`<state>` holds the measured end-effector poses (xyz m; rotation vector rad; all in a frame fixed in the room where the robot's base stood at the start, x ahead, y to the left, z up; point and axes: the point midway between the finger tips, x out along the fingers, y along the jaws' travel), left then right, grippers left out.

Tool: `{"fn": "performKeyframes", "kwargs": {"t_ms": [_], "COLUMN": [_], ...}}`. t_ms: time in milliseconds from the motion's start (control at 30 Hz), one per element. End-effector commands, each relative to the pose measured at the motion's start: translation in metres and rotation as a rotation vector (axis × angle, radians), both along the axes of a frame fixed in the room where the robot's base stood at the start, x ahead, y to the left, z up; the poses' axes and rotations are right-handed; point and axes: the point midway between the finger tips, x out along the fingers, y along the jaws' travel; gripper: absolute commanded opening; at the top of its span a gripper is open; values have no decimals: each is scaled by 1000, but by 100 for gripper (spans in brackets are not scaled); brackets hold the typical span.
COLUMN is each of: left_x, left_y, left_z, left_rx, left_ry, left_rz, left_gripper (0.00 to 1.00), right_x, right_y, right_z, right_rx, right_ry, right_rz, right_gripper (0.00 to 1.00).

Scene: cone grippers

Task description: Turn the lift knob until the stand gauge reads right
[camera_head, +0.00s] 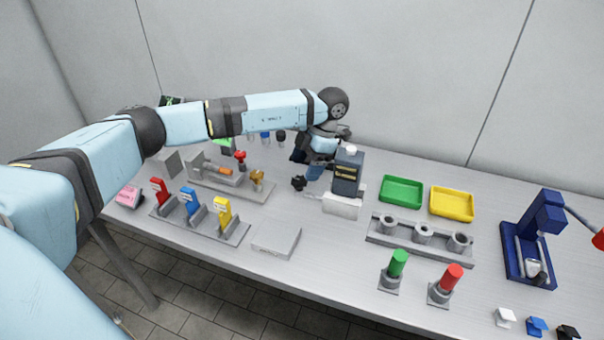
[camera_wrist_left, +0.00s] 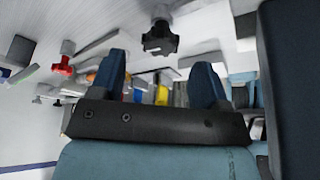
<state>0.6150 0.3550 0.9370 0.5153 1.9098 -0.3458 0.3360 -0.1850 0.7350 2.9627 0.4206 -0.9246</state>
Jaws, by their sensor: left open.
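A dark grey block (camera_head: 348,174) with a pale top stands on a light grey base (camera_head: 341,206) near the middle of the table; this looks like the lift stand. A black lobed knob (camera_head: 298,183) sits at its left. The knob also shows in the left wrist view (camera_wrist_left: 158,40), beyond the fingertips and apart from them. My left gripper (camera_head: 315,173) is beside the stand's left side, close to the knob. Its two blue fingers (camera_wrist_left: 160,80) are spread with nothing held between them. I cannot make out a gauge reading. My right gripper is not in view.
Left of the stand are a fixture with a red valve handle (camera_head: 240,156), a rack with red, blue and yellow tags (camera_head: 222,211) and a flat grey box (camera_head: 276,240). Right are green (camera_head: 402,191) and yellow (camera_head: 452,204) trays, a socket rack (camera_head: 421,238) and a blue press (camera_head: 540,225).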

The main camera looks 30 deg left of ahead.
Motion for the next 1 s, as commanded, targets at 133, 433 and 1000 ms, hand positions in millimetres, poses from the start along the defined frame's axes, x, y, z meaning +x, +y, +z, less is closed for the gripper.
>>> {"fn": "performKeyframes", "kwargs": {"t_ms": [133,433,1000], "left_x": [13,30,34], "left_y": [-7,-17,-19], "left_z": [35,86,94], "left_rx": [1,2,1], "left_ry": [-4,-2,0], "left_rz": [-1,0,0], "left_gripper": [69,69,69], "right_x": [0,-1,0], "right_y": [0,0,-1], "right_z": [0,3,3], "right_rx": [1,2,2], "right_ry": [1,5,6], "right_rz": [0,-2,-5], "right_gripper": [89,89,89]}}
